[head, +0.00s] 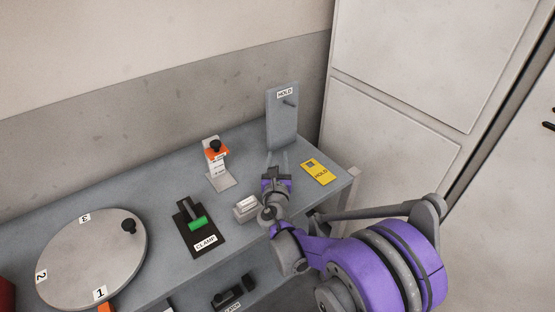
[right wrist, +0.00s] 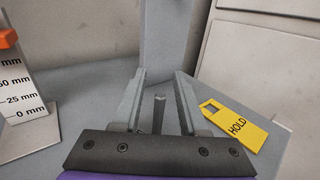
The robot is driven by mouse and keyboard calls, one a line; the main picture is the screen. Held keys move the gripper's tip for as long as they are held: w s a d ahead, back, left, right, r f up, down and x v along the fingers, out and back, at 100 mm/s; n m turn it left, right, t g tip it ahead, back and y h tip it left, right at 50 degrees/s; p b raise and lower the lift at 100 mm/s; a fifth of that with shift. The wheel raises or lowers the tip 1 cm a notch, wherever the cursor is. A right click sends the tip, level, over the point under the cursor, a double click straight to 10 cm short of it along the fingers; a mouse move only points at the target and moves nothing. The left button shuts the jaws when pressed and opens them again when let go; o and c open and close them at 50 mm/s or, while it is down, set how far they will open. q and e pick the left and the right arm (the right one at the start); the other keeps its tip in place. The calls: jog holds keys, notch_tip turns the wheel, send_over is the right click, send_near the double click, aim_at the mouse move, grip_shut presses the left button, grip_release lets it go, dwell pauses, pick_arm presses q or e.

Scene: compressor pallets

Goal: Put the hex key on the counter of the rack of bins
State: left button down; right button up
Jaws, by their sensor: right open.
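My right gripper (head: 277,155) is open over the grey counter (head: 160,168), in front of the upright grey HOLD board. In the right wrist view its two fingers (right wrist: 160,76) are spread. A short dark grey bar (right wrist: 159,112), which may be the hex key, shows between them, apart from both fingers. I cannot tell whether it touches the counter. The bar is hidden or too small to make out in the head view. No rack of bins can be made out. My left gripper is not in view.
The HOLD board (head: 282,118) has a peg. A yellow HOLD tag (head: 318,172) lies right of the gripper. An orange-topped gauge (head: 216,160), a pale block (head: 246,208), a green-handled clamp (head: 197,223) and a numbered disc (head: 90,262) stand to the left.

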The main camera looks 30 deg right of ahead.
jog(key=v, duration=1.2)
jog(key=shift+s, duration=0.1)
jog(key=s+f+m+g+y, duration=0.3)
jog(key=s+f+m+g, duration=0.35)
jog(key=s+m, duration=0.8)
jog(key=s+a+f+m+g+y, duration=0.3)
jog(key=s+a+m+y, duration=0.3)
jog(key=a+m, duration=0.4)
jog(key=m, duration=0.5)
jog(key=shift+a+f+y, duration=0.25)
jog(key=shift+a+y, duration=0.1)
jog(key=shift+y, duration=0.05)
jog(key=shift+a+g, duration=0.1)
jog(key=shift+g, duration=0.15)
